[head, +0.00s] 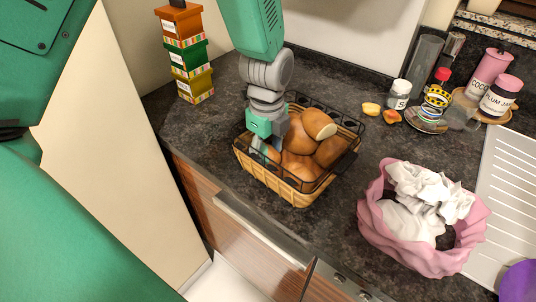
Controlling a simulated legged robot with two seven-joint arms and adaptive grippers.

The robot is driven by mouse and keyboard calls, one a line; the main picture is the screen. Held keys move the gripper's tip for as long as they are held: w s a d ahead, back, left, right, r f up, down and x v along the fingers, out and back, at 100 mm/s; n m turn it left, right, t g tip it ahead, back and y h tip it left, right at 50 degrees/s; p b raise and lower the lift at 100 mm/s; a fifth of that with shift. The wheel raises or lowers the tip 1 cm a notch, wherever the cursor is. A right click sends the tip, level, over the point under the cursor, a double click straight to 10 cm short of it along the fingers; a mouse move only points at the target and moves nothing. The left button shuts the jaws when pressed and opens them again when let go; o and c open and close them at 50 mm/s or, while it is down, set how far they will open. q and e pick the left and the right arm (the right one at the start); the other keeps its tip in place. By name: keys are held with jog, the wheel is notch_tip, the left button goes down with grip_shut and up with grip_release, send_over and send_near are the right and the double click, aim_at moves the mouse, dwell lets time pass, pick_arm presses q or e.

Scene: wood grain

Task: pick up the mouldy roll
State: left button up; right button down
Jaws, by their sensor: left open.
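Several brown bread rolls (300,167) lie heaped in a wicker basket with a dark wire rim (290,194) on the dark counter. One roll (319,124) at the back right shows a pale face. I cannot make out mould on any roll, so I cannot tell which is the mouldy one. My left gripper (265,151) points down at the left side of the basket, open, with its fingers beside the rolls. Whether a finger touches a roll is unclear. The gripper hides part of the basket's left side. My right gripper is not in view.
A pink bag (408,257) with crumpled white paper stands at the right. Stacked boxes (185,55) stand at the back left. A white shaker (399,95), a plate (427,123) and jars (499,98) are at the back right. Counter left of the basket is clear.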

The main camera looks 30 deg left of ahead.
aim_at(267, 148)
pick_arm(q)
jog(key=shift+r, duration=0.1)
jog(key=shift+c, duration=0.4)
jog(key=c, duration=0.6)
notch_tip(267, 148, up, 10)
jog(key=shift+p, duration=0.4)
